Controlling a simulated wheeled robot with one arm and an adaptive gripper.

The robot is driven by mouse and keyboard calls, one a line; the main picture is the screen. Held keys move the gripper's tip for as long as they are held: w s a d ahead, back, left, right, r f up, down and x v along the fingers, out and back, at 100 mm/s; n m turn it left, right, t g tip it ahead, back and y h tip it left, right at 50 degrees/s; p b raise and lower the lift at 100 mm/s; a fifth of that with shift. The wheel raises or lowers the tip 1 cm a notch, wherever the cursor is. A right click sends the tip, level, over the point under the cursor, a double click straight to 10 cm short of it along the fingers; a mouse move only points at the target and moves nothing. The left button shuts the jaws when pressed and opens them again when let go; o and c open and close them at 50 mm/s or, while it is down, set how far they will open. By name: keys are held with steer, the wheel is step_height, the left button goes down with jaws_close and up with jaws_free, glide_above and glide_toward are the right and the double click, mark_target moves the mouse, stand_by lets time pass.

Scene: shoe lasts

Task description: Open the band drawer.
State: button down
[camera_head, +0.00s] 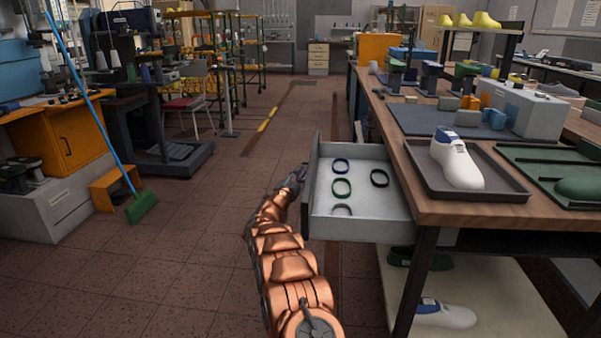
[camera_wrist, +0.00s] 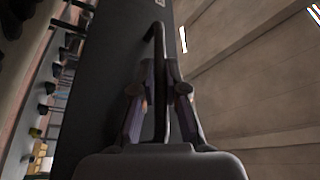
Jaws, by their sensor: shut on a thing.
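The band drawer (camera_head: 365,226) is pulled well out from under the wooden-topped workbench, towards the left. Inside it lie several ring-shaped bands: a blue one (camera_head: 341,159), a green one (camera_head: 350,188) and dark ones. My gripper (camera_head: 297,174) is at the outer side of the drawer's front panel. In the wrist view the two fingers of my gripper (camera_wrist: 160,92) are shut on the dark bar handle (camera_wrist: 159,38), one on each side of it. The handle stands out along the dark drawer front (camera_wrist: 112,85). In the head view the handle is hidden.
The workbench (camera_head: 460,207) carries a grey tray (camera_head: 502,195) with a white shoe last (camera_head: 455,160). More lasts lie on the low shelf (camera_head: 490,325). The tiled aisle floor between is clear.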

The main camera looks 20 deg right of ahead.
steer(key=shift+w+a+r, duration=0.1)
steer(key=shift+a, duration=0.1)
steer(key=c, duration=1.5)
jaws_free()
steer(key=shift+a, duration=0.1)
steer(key=shift+v, duration=6)
